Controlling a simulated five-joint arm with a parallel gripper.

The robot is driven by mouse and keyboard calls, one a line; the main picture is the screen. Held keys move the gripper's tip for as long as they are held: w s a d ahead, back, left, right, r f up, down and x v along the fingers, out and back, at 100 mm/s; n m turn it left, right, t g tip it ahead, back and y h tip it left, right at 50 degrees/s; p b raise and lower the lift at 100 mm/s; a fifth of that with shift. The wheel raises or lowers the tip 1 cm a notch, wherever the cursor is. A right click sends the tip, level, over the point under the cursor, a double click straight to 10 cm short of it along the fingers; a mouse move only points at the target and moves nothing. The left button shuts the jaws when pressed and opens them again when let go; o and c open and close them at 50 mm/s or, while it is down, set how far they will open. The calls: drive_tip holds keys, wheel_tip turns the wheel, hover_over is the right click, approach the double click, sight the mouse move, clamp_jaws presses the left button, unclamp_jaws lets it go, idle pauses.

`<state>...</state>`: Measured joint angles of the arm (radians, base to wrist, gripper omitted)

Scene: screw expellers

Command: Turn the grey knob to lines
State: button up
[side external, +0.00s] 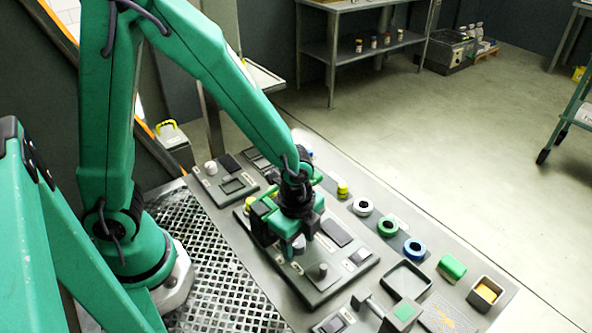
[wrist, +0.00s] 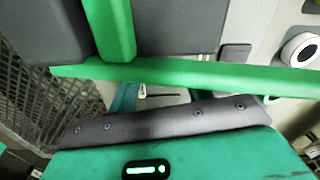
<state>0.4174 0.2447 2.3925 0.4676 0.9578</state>
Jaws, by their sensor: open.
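In the side external view a grey upright knob (side external: 319,271) stands near the front of a raised grey panel. A paler grey knob-like piece (side external: 299,242) shows at the tip of my gripper (side external: 291,246). I cannot tell which of the two is the grey knob of the task. My gripper is open and points down over the panel, its green fingers close around or beside the paler piece; contact cannot be told. The line markings are too small to read. In the wrist view green gripper parts (wrist: 180,78) cross the picture and no knob is clear.
White, green and blue rings (side external: 413,248) lie along the right of the bench. A green block (side external: 452,267), an open grey tray (side external: 407,278) and a box with yellow inside (side external: 487,291) stand at the front right. A pale knob (side external: 210,168) stands at the back left.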

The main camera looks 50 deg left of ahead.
drive_tip(key=c, duration=1)
drive_tip(key=shift+m, duration=0.3)
drive_tip(key=shift+s+a+m, duration=0.1)
drive_tip(key=shift+m, duration=2.5)
drive_tip(key=o, duration=1)
